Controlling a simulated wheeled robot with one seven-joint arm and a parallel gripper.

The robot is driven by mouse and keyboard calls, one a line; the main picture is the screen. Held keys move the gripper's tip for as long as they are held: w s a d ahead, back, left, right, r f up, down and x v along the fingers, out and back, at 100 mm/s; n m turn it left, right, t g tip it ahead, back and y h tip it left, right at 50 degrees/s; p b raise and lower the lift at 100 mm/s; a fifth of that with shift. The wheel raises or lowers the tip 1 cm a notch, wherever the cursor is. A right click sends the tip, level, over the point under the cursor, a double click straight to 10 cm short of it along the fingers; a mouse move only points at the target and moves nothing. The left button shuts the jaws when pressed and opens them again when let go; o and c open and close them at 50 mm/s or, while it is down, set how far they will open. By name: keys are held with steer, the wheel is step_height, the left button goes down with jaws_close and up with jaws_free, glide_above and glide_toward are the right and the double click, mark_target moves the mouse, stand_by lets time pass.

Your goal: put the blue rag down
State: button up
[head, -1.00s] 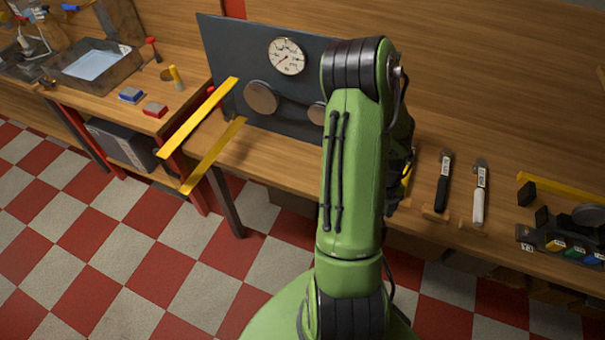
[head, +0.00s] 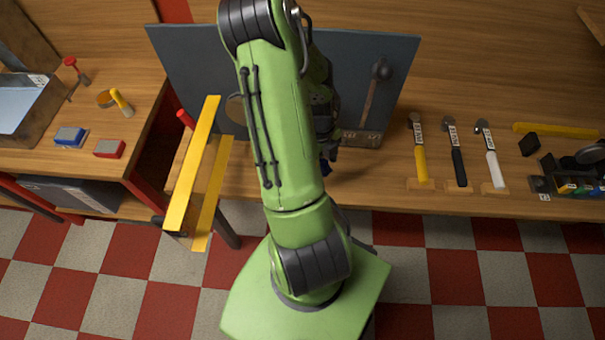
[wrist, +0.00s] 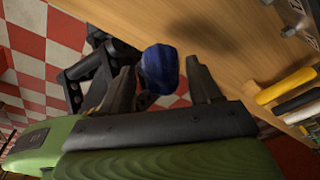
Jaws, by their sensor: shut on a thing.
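My gripper (wrist: 160,66) is shut on the blue rag (wrist: 162,72), a bunched dark blue lump between the two fingers in the wrist view. The rag is in the air by the edge of the wooden bench, with floor tiles and the bench top behind it. In the head view the gripper is mostly hidden by my green arm.
A dark upright panel (head: 380,75) stands behind my arm. Hammers with yellow (head: 420,163), black (head: 458,165) and white (head: 492,168) handles lie to the right. Two yellow bars (head: 190,165) stick out at left. A blue block (head: 69,136) and red block (head: 109,148) lie on the left bench.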

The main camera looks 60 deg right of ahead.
steer(key=shift+s, duration=0.4)
step_height(320, 180, down, 10)
steer(key=shift+w+r+b, duration=0.1)
steer(key=shift+r+b, duration=0.15)
steer(key=shift+b, duration=0.3)
steer(key=shift+c, duration=0.8)
steer(key=o, duration=1.1)
